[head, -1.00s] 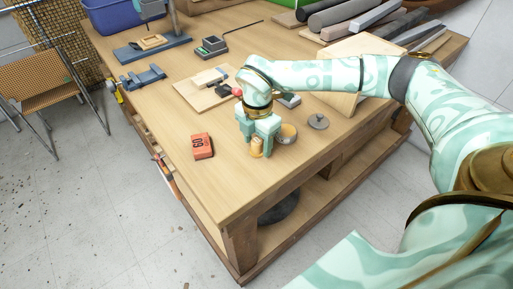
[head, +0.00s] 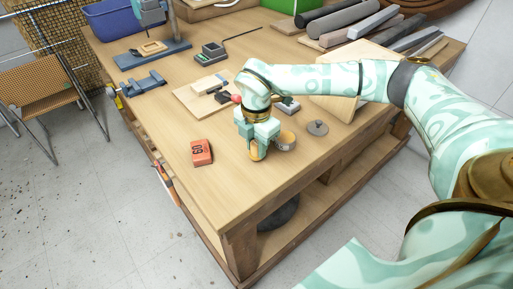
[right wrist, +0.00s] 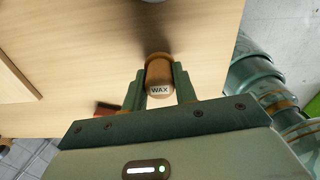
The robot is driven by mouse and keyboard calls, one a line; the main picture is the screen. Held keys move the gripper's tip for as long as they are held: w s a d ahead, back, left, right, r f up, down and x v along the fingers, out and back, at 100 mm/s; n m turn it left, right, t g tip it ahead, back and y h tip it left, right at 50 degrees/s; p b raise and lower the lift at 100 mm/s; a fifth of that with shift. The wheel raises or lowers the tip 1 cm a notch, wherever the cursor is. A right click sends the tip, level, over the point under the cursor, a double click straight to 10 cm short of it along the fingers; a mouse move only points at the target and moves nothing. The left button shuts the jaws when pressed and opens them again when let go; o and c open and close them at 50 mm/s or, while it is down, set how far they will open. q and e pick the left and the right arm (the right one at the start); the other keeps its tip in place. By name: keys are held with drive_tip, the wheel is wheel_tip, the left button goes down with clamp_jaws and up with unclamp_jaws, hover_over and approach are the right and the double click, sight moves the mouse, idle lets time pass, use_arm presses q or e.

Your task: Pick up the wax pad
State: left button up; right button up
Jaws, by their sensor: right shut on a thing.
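The wax pad (head: 257,153) is a small tan-orange cylinder near the front part of the wooden workbench. In the right wrist view the pad (right wrist: 159,73) shows a white label reading WAX. My right gripper (head: 257,148) points down and is shut on the pad, with one finger on each side of it. The fingers (right wrist: 160,88) also show in the right wrist view. I cannot tell whether the pad is clear of the bench top. My left gripper is not in view.
A round tin (head: 285,141) stands close to the right of my gripper, with a grey lid (head: 318,128) beyond it. An orange-red block marked 60 (head: 202,152) lies to the left. A wooden board (head: 201,97) lies behind. The bench (head: 205,185) is clear in front.

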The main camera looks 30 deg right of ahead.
drive_tip(key=s+d+r+p, duration=0.2)
drive_tip(key=s+r, duration=0.9)
drive_tip(key=s, duration=0.3)
drive_tip(key=shift+d+r+p, duration=0.2)
drive_tip(key=shift+p, duration=0.1)
drive_tip(key=shift+o, duration=0.4)
drive_tip(key=shift+w+r, duration=0.1)
drive_tip(key=shift+w, duration=0.05)
